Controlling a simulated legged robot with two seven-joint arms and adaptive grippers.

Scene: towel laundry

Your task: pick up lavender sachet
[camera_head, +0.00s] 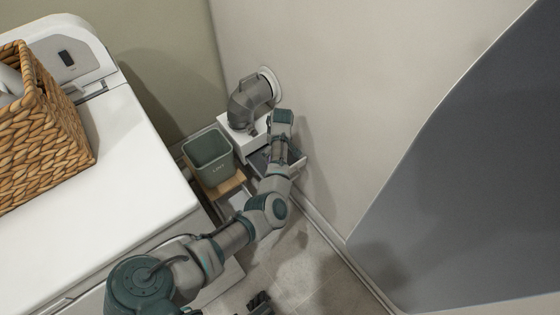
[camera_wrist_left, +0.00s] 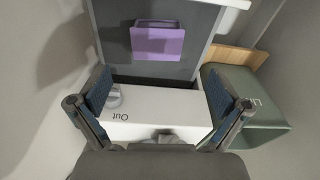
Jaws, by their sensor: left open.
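The lavender sachet is a small purple rectangular item (camera_wrist_left: 158,40) in the left wrist view. It lies in a grey-floored open drawer (camera_wrist_left: 200,70). My left gripper (camera_wrist_left: 158,95) is open and empty, its blue-padded fingers wide apart on either side of the white box front. The sachet lies beyond the fingertips in that view, apart from them. In the head view my left arm reaches over the open drawer (camera_head: 297,162), and the sachet cannot be made out there. A dark part at the bottom edge may be my right gripper (camera_head: 261,303); its state is unclear.
A white box (camera_wrist_left: 165,108) marked "Out", with a knob, adjoins the drawer. A grey duct elbow (camera_head: 248,99) rises above it at the wall. A green-grey bin (camera_head: 208,154) stands close beside. A white appliance (camera_head: 120,180) carries a wicker basket (camera_head: 45,125) at left.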

